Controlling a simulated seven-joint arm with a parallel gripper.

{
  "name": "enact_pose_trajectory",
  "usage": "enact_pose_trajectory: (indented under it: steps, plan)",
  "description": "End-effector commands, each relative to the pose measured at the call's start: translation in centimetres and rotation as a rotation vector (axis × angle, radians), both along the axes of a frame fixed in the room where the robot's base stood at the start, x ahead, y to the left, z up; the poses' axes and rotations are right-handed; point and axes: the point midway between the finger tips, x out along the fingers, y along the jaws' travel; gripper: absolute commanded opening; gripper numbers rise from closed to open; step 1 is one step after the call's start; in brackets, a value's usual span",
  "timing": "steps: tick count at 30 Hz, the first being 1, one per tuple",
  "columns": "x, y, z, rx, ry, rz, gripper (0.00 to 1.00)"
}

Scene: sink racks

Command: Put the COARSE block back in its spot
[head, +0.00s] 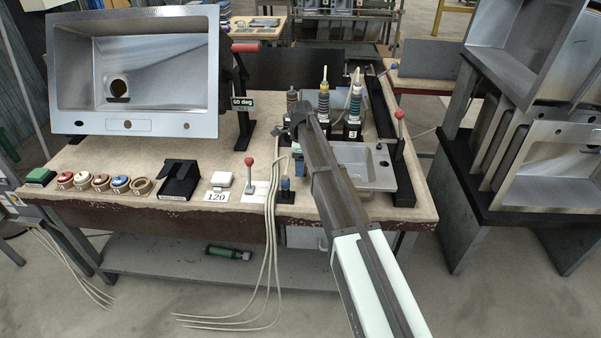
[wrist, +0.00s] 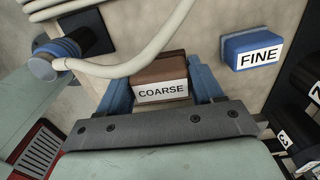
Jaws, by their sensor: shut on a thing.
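The COARSE block (wrist: 160,78) is brown with a white label on its front. In the wrist view it sits between the two blue fingers of my gripper (wrist: 162,85), which is shut on it. I cannot tell whether its underside touches the bench. The blue FINE block (wrist: 252,50), with a white label, lies on the bench to the right of my gripper, apart from it. In the head view my arm reaches over the bench's right part, and its end hides the block. No empty spot for the block is clearly visible.
A blue-capped cylinder (wrist: 62,58) and pale cables (wrist: 130,62) lie close left of my gripper. Numbered tool holders (head: 353,130) stand behind my arm. A small grey sink (head: 378,168) is right of it. A large tilted sink (head: 135,70) stands at the left.

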Motion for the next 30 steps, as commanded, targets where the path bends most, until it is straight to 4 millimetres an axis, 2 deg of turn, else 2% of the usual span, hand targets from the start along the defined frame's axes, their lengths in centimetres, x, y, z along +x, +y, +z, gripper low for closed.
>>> enact_pose_trajectory:
  steps: [12, 24, 25, 30]
  plan:
    - [0.0, 0.0, -3.9, 0.0, 0.001, 0.0, 0.37]
    - [0.0, 0.0, -4.2, 0.0, 0.0, 0.0, 0.37]
    - [0.0, 0.0, -4.2, 0.0, 0.0, 0.0, 0.68]
    - [0.0, 0.0, -4.2, 0.0, 0.0, 0.0, 0.84]
